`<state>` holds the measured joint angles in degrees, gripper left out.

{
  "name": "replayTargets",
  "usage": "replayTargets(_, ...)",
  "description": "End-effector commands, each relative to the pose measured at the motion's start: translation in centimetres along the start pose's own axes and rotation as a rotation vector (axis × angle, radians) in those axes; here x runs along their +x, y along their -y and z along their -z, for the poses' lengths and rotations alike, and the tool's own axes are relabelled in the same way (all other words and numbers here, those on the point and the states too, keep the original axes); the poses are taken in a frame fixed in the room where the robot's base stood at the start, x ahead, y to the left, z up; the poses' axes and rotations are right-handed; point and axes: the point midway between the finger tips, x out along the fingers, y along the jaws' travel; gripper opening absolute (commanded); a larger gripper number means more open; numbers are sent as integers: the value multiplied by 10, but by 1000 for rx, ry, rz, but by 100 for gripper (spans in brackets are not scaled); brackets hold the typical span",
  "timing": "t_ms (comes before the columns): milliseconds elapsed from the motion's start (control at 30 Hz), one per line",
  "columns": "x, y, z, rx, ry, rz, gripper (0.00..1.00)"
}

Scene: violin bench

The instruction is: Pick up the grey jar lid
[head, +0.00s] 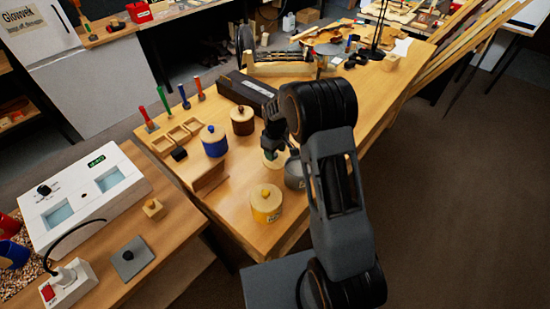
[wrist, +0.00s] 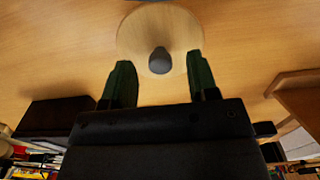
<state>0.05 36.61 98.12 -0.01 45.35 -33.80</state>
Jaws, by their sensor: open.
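The grey jar lid is a round pale wooden disc (wrist: 135,35) with a grey knob (wrist: 160,62) in the wrist view. In the head view a pale part of it (head: 270,162) shows just below my gripper (head: 271,150). My gripper is open, pointing down over the lid. Its two green fingers (wrist: 160,72) show on either side of the knob in the wrist view, with nothing held. Whether they touch the knob cannot be told. The grey jar (head: 294,176) stands just right of the lid, partly hidden by my arm.
A yellow jar (head: 266,204), a blue jar (head: 214,142) and a brown jar (head: 242,121) with lids stand nearby on the wooden bench. A long black box (head: 245,90) lies behind. A wooden stand (head: 208,178) is at the front left edge.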

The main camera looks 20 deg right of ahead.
Motion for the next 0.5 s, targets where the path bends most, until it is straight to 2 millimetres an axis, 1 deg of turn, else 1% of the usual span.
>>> replayTargets(100, 13, 0, 0, 0, 1, 1, 54)
replayTargets(200, 18, 0, 0, 0, -1, -1, 54)
replayTargets(433, 19, 0, 0, 0, -1, -1, 54)
replayTargets(467, 19, 0, 0, 0, -1, -1, 53)
replayTargets(500, 19, 0, 0, 0, -1, -1, 49)
